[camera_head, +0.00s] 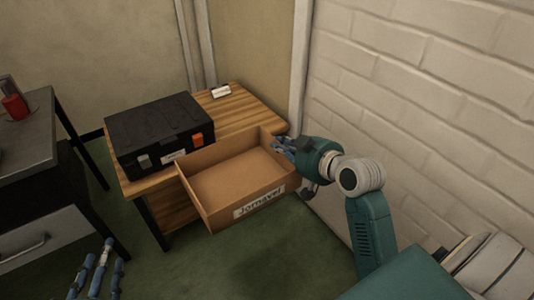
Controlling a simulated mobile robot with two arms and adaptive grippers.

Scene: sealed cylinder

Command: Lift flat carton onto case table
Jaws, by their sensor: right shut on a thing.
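The flat carton (266,207) is a shallow, open-topped brown box with a white label reading "Jornavel" on its front wall. It looks empty inside. My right gripper (284,148) is shut on its right wall, near the far right corner. The case table (238,107) has a striped wooden top and bears a black case (155,128) on its left part. The carton overlaps the table's front edge in the picture, next to the case; I cannot tell whether it touches the tabletop. My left gripper (98,272) is low at the bottom left, fingers apart, empty, away from the carton.
A small white card (220,91) stands at the table's back. A grey-topped desk (25,130) with a drawer and a red object (14,107) is at the left. A white brick wall (425,110) lies close on the right. Green floor is clear in front.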

